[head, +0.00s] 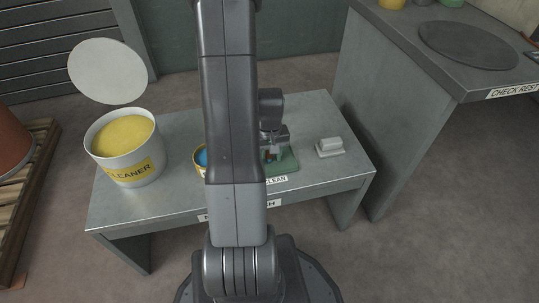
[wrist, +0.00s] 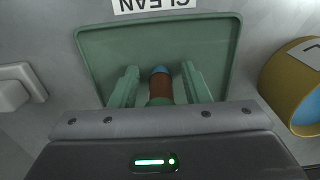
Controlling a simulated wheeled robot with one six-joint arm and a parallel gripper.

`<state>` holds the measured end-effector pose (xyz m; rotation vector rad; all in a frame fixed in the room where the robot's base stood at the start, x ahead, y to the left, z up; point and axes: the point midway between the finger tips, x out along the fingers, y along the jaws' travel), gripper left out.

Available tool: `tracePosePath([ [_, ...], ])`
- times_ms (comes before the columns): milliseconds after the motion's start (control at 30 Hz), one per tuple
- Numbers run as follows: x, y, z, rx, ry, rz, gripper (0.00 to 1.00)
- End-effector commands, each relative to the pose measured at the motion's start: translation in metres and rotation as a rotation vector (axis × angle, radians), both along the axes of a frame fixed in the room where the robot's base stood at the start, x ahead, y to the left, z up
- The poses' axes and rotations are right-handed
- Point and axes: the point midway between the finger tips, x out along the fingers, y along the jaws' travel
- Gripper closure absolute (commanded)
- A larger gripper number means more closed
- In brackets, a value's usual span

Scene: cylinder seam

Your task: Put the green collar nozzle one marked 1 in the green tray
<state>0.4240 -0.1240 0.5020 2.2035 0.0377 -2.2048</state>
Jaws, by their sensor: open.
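The green tray (head: 287,166) lies on the grey bench, and it fills the middle of the wrist view (wrist: 225,60). A nozzle (wrist: 160,86) with a blue tip, brown body and green collar is over or in the tray, between the fingers. Its number mark is not visible. My gripper (wrist: 160,68) is open, with one finger on each side of the nozzle and a visible gap to each. In the head view my gripper (head: 273,150) is low over the tray. The nozzle's lower end is hidden by the gripper body.
A yellow can with a blue inside (wrist: 292,88) stands right of the tray in the wrist view. A white block (head: 329,147) sits right of the tray in the head view. A cleaner bucket (head: 125,165) stands on the bench's left. A taller counter (head: 400,75) is at right.

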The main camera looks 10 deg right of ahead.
Motion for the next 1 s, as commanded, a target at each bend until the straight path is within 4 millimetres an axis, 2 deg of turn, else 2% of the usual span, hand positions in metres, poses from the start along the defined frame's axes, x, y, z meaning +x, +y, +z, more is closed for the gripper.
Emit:
tracePosePath([
  [133, 0.001, 0.0, 0.021, -0.001, -0.003, 0.0, 0.58],
  [400, 0.001, 0.0, 0.082, -0.001, -0.005, 0.0, 0.58],
  [533, 0.001, 0.0, 0.104, -0.001, -0.003, 0.0, 0.58],
  [700, 0.0, 0.0, 0.119, 0.0, -0.002, 0.0, 0.58],
  [1000, 0.0, 0.0, 0.122, 0.0, 0.0, 0.0, 0.58],
])
